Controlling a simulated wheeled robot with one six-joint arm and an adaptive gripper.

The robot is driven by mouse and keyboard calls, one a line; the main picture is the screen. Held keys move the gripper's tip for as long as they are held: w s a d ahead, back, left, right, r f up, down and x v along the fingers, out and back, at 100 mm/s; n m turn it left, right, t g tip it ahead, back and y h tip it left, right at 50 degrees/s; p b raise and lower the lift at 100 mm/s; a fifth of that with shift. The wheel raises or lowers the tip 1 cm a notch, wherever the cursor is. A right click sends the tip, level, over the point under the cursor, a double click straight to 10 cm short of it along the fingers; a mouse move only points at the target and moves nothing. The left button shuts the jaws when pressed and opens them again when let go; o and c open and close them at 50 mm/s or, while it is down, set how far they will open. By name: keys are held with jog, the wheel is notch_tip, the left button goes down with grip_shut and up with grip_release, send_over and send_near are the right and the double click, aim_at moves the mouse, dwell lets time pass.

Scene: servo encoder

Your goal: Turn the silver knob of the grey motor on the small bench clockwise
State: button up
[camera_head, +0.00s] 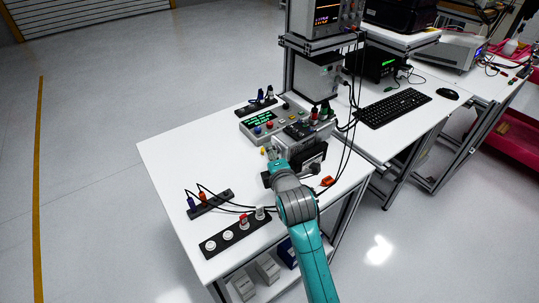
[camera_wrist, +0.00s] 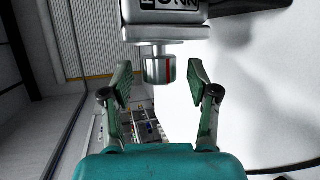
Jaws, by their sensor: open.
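The silver knob (camera_wrist: 158,68) shows in the wrist view as a short cylinder with a red line down its side. It joins the underside of the grey motor (camera_wrist: 165,20) in that picture. My gripper (camera_wrist: 158,80) is open, with one finger on each side of the knob and a visible gap at each side. In the head view, the grey motor (camera_head: 301,140) sits on the white bench (camera_head: 185,150). My gripper (camera_head: 269,166) is beside the motor there, and the knob is too small or hidden to make out.
A control box (camera_head: 262,123) with a green display stands behind the motor. A dark socket strip (camera_head: 236,236) and a smaller strip (camera_head: 209,203) with cables lie at the front. Black cables hang at the right. The bench's left part is clear.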

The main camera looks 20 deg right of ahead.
jog(key=shift+x, duration=0.95)
grip_shut()
jog(key=shift+f+t, duration=0.1)
jog(key=shift+t, duration=0.2)
jog(key=shift+m+t, duration=0.5)
jog(key=shift+t, duration=0.6)
jog(key=shift+d+m+t, duration=0.25)
jog(key=shift+m+t, duration=0.35)
jog(key=shift+t, duration=0.5)
jog(key=shift+a+t, duration=0.2)
jog(key=shift+t, duration=0.2)
